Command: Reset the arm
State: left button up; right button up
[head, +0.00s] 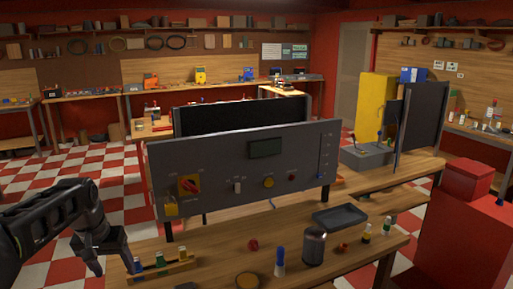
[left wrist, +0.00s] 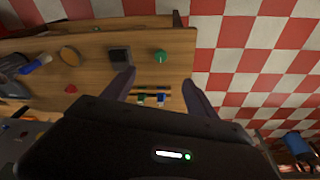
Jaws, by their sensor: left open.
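My left gripper (head: 113,266) is at the lower left in the head view, above the left end of the wooden workbench (head: 215,262). Its two fingers also show in the left wrist view (left wrist: 159,78), spread apart with nothing between them. A small wooden rack (head: 180,268) with several small bottles stands on the bench just right of the gripper in the head view. In the left wrist view the bottles (left wrist: 150,99) show between the fingers, farther off. My right gripper is not in view.
A grey control panel (head: 245,165) stands upright behind the bench's front strip. A blue-topped bottle (head: 280,262), a dark canister (head: 314,246), a grey tray (head: 340,216) and a round disc (head: 247,280) are on the bench. Red-and-white floor (left wrist: 255,60) lies beyond the bench edge.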

pick_arm(q)
jog(key=w+d+f+t+h, duration=0.1)
jog(key=w+d+f, duration=0.2)
jog(key=d+f, duration=0.15)
jog(key=w+d+f+t, duration=0.1)
jog(key=w+d+f, duration=0.15)
jog(key=f, duration=0.35)
jog(key=s+d+f+h+b, duration=0.1)
jog(key=s+d+f, duration=0.3)
jog(key=d+f, duration=0.45)
jog(key=s+d+f+h+b, duration=0.1)
jog(key=s+d+f, duration=0.35)
jog(key=f, duration=0.75)
jog(key=s+d+f+g, duration=0.1)
jog(key=s+d+f, duration=0.3)
jog(key=s, duration=0.4)
jog(key=s+d+f+g+b, duration=0.1)
jog(key=s+d+f, duration=0.3)
jog(key=s, duration=0.4)
jog(key=s+d+f+g+h+b, duration=0.1)
jog(key=s+d+f+g, duration=0.1)
jog(key=s+d+f, duration=0.2)
jog(key=s+f, duration=0.2)
jog(key=s, duration=0.2)
jog(key=shift+d+m, duration=0.4)
